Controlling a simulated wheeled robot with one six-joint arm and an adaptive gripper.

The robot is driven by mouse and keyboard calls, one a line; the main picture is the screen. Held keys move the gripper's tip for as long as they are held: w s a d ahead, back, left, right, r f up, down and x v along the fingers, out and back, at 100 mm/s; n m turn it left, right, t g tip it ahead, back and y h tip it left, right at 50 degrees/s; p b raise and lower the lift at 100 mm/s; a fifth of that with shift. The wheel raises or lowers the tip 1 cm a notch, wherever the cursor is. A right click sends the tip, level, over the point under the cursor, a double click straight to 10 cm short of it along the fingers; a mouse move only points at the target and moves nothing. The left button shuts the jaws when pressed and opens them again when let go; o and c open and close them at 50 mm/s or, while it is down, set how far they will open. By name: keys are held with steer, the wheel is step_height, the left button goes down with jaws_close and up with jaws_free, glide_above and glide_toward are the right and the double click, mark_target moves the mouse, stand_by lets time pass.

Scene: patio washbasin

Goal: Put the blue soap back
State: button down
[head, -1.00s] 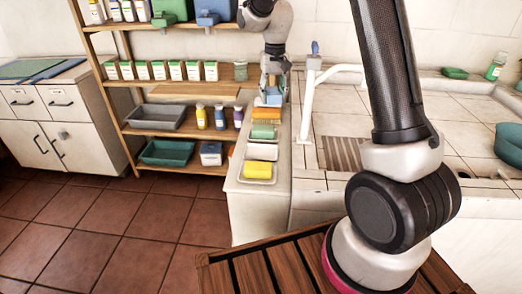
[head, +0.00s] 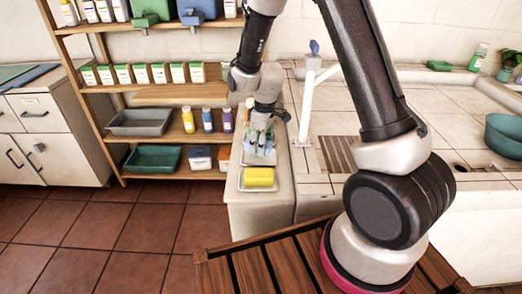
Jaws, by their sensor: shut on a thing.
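My gripper (head: 259,143) is shut on the blue soap (head: 259,149). Only a little of the soap shows between the fingers. The gripper points down over the narrow pale ledge left of the basin, at a white dish (head: 262,160) just behind the yellow soap. I cannot tell whether the blue soap touches this dish. The yellow soap (head: 259,177) lies in its own pale dish at the near end of the ledge. The orange and green soaps farther back are hidden behind my gripper and wrist.
A wooden shelf (head: 150,138) with bottles, boxes and trays stands close on the left. A white tap (head: 306,100) rises just right of the ledge, beside the tiled basin top. A teal bowl (head: 505,135) stands far right.

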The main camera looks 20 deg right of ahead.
steer(key=shift+f, duration=1.3)
steer(key=shift+f, duration=0.1)
steer(key=c, duration=0.7)
jaws_free()
steer(key=shift+c, duration=0.2)
steer(key=r, duration=0.8)
steer(key=d+r, duration=0.1)
steer(key=r, duration=0.3)
steer(key=shift+s+r, duration=0.25)
steer(key=shift+r, duration=0.05)
steer(key=s+d+r+m+t, duration=0.15)
steer(key=s+d+r, duration=0.25)
steer(key=r, duration=0.5)
steer(key=s+d+r+m, duration=0.2)
steer(key=s+d+r, duration=0.1)
steer(key=s, duration=0.4)
steer(key=s+d+r+m+t, duration=0.1)
steer(key=s+d+r+m, duration=0.2)
steer(key=s, duration=0.4)
steer(key=s+d+r+m+t, duration=0.1)
steer(key=s+d+r+m, duration=0.2)
steer(key=s, duration=0.4)
steer(key=shift+s+r+h, duration=0.25)
steer(key=shift+r+h, duration=0.05)
steer(key=shift+r, duration=0.25)
